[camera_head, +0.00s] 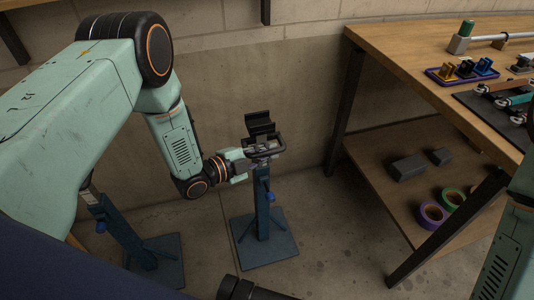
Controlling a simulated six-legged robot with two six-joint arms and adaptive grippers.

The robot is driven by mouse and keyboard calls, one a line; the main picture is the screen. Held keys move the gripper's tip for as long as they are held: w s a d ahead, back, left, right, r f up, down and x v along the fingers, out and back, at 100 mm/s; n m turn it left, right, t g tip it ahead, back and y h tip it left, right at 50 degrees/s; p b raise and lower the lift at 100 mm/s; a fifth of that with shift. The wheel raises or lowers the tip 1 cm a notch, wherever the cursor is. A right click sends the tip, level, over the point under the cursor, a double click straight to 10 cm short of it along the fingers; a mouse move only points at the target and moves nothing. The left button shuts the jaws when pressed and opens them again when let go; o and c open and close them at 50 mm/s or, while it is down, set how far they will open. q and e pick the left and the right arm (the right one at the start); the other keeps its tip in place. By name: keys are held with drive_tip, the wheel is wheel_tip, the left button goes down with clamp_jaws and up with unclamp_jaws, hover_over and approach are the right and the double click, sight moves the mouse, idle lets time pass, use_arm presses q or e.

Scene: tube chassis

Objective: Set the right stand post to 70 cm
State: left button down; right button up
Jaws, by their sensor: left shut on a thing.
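The right stand (265,240) stands upright on the floor in the middle of the view, with a square blue base plate and a blue post. A black V-shaped cradle (260,128) tops its post, and a small blue knob (271,197) sits on the post's side. My left gripper (264,151) is at the top of the post just under the cradle, shut on the upper post. Its fingers partly hide the post there. Part of my right arm shows at the right edge; its gripper is out of view. No height scale is readable.
A second blue stand (150,262) is at the left, partly hidden by my left arm. A wooden workbench (400,55) with parts on top and a lower shelf (385,170) fills the right. A concrete wall is close behind. Floor between stand and bench is clear.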

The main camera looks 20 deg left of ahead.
use_arm(q)
wheel_tip(320, 180, up, 2)
drive_tip(key=shift+r+p, duration=0.2)
drive_tip(key=shift+p, duration=0.45)
drive_tip(key=shift+f, duration=0.1)
drive_tip(key=c, duration=1.3)
unclamp_jaws()
drive_tip(key=shift+c, duration=0.2)
drive_tip(key=v, duration=1.2)
drive_tip(key=shift+f, duration=0.1)
